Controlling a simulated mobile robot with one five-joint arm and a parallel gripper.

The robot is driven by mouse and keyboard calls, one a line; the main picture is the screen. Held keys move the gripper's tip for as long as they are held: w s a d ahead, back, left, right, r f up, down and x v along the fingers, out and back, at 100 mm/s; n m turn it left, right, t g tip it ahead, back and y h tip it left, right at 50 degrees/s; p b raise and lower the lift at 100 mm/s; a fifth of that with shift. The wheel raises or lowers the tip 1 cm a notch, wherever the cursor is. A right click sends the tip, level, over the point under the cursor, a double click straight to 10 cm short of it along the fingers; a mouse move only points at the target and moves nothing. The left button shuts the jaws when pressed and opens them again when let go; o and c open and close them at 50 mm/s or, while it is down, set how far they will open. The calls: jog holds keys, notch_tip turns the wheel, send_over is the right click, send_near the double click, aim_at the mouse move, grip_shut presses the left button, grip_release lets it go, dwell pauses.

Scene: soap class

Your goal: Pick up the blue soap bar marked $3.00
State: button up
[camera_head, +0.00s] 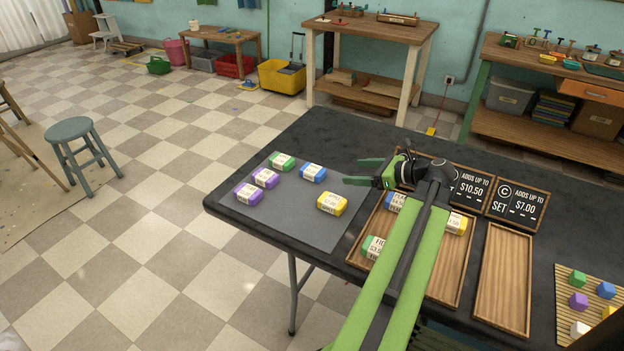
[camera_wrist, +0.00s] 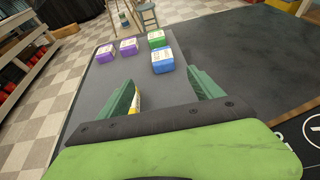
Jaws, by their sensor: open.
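A blue soap bar (camera_head: 313,173) with a white label lies on the grey mat (camera_head: 300,222); the price is too small to read. In the wrist view the blue bar (camera_wrist: 163,67) lies ahead of the fingers, roughly between their lines. My gripper (camera_head: 358,171) is open and empty, just right of that bar in the head view. Its two green fingers (camera_wrist: 162,88) show in the wrist view. A second blue bar (camera_head: 391,203) lies in a wooden tray (camera_head: 437,290), partly hidden by my arm.
On the mat, a green bar (camera_head: 283,161) lies close behind the blue one, two purple bars (camera_head: 248,193) to the left, and a yellow bar (camera_head: 332,203) nearer. An empty wooden tray (camera_head: 503,280) and price signs (camera_head: 517,204) are to the right. The mat's front is clear.

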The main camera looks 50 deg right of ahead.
jog(key=b, duration=0.5)
send_near(315, 170)
jog(key=x, duration=0.5)
jog(key=shift+a+f, duration=0.15)
jog(key=shift+a, duration=0.1)
jog(key=shift+w, duration=0.25)
jog(key=b+x, duration=0.1)
jog(key=x, duration=0.4)
jog(key=shift+d+f+b, duration=0.15)
jog(key=shift+d+b, duration=0.05)
jog(key=shift+b, duration=0.15)
jog(key=shift+w, duration=0.15)
jog(key=c, duration=1.5)
